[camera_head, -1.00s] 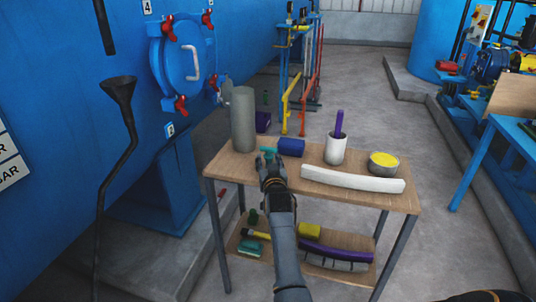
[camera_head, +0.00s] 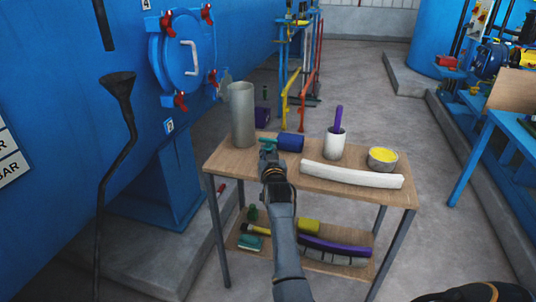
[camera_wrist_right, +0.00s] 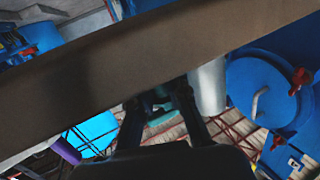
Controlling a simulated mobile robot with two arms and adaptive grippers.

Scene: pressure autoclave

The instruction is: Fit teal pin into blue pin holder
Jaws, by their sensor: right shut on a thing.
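The teal pin (camera_head: 267,141) shows at the tips of my right gripper (camera_head: 268,151), which is shut on it, over the back left of the wooden table. Most of the pin is hidden by the fingers. In the right wrist view teal (camera_wrist_right: 152,102) shows between the two dark fingers (camera_wrist_right: 160,100). My left gripper is not in view.
A tall grey cylinder (camera_head: 242,115) stands close left of the gripper. Right of the holder are a white cup (camera_head: 334,146) with a purple handle, a bowl of yellow stuff (camera_head: 383,158) and a curved white strip (camera_head: 350,174). The lower shelf (camera_head: 318,258) holds several items.

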